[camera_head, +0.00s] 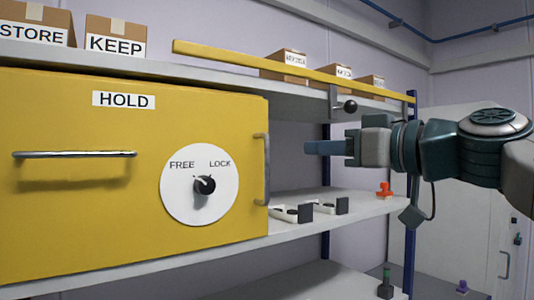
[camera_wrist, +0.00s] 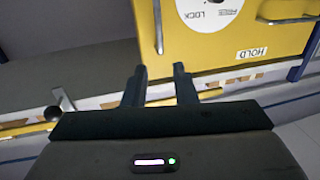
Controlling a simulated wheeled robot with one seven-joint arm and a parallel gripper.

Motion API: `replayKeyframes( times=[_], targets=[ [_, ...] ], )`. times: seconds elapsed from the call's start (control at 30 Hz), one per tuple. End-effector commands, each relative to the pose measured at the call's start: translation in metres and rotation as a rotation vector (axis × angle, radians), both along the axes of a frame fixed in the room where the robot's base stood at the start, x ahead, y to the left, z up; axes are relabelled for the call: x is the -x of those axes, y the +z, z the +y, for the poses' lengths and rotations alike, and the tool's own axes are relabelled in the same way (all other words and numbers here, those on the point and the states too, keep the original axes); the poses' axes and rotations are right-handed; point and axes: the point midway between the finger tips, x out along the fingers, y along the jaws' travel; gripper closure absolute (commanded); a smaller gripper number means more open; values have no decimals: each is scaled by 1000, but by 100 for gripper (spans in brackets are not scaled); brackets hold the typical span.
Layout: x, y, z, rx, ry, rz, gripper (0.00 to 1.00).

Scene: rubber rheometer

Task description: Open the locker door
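The yellow locker (camera_head: 60,220), labelled HOLD, stands on the shelf at the left in the head view. Its front carries a horizontal bar handle (camera_head: 75,154) and a white dial (camera_head: 200,215) marked FREE and LOCK with a dark knob (camera_head: 206,184). I cannot tell surely which mark the knob points at. A vertical handle (camera_head: 264,168) is at the locker's right edge. My gripper (camera_head: 318,147) is to the right of that handle, apart from it. In the wrist view my gripper (camera_wrist: 160,82) is open and empty, and the vertical handle (camera_wrist: 158,27) shows beyond its fingers, upside down.
A yellow bar (camera_head: 285,68) runs along the upper shelf above my gripper, with a dark-knobbed lever (camera_head: 345,106) hanging there. Boxes marked STORE (camera_head: 35,28) and KEEP (camera_head: 116,38) stand above the locker. Small white-and-black parts (camera_head: 292,213) and a red item (camera_head: 384,190) sit on the shelf.

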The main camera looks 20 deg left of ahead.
Motion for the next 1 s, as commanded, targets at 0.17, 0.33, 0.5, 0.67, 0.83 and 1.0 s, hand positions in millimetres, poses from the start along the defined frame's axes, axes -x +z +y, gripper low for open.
replayKeyframes(
  times=[0.17,0.33,0.5,0.67,0.83,1.0],
  targets=[
    [-15,2,28,3,2,4,75],
    [-33,1,61,5,2,6,75],
    [-49,1,89,4,0,6,75],
    [-59,0,106,4,0,6,75],
    [-63,-1,113,2,-1,5,75],
    [-64,-1,114,1,-2,4,75]
  ],
)
